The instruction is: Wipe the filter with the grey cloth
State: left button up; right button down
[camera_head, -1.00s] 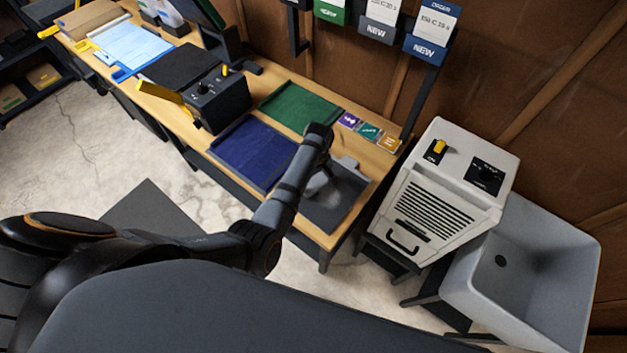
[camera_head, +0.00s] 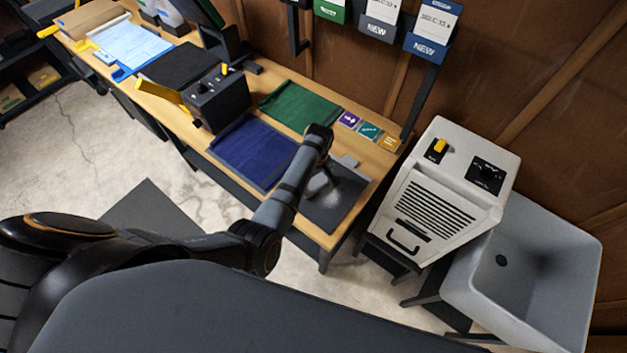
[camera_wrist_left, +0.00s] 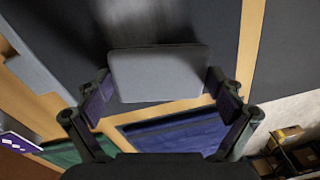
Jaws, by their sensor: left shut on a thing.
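A dark flat panel (camera_head: 335,212), which looks like the filter, lies at the right end of the wooden bench and carries a pale dusty patch. It also fills the top of the left wrist view (camera_wrist_left: 215,22). My left gripper (camera_head: 322,186) is over this panel, partly hidden by my own arm. In the wrist view its fingers (camera_wrist_left: 158,88) are shut on the grey cloth (camera_wrist_left: 158,73), a flat rounded rectangle. The cloth is over the panel's edge in that view; I cannot tell whether it touches. My right gripper is not in view.
A blue mat (camera_head: 252,153) and a green mat (camera_head: 300,107) lie beside the panel. A light grey piece (camera_head: 346,162) sits at its back edge. A beige vented machine (camera_head: 432,200) and a grey sink (camera_head: 525,262) stand to the right. A black control box (camera_head: 218,100) is farther left.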

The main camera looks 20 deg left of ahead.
pick_arm(q)
jog(key=shift+f+b, duration=0.3)
jog(key=shift+f, duration=0.25)
jog(key=shift+d, duration=0.1)
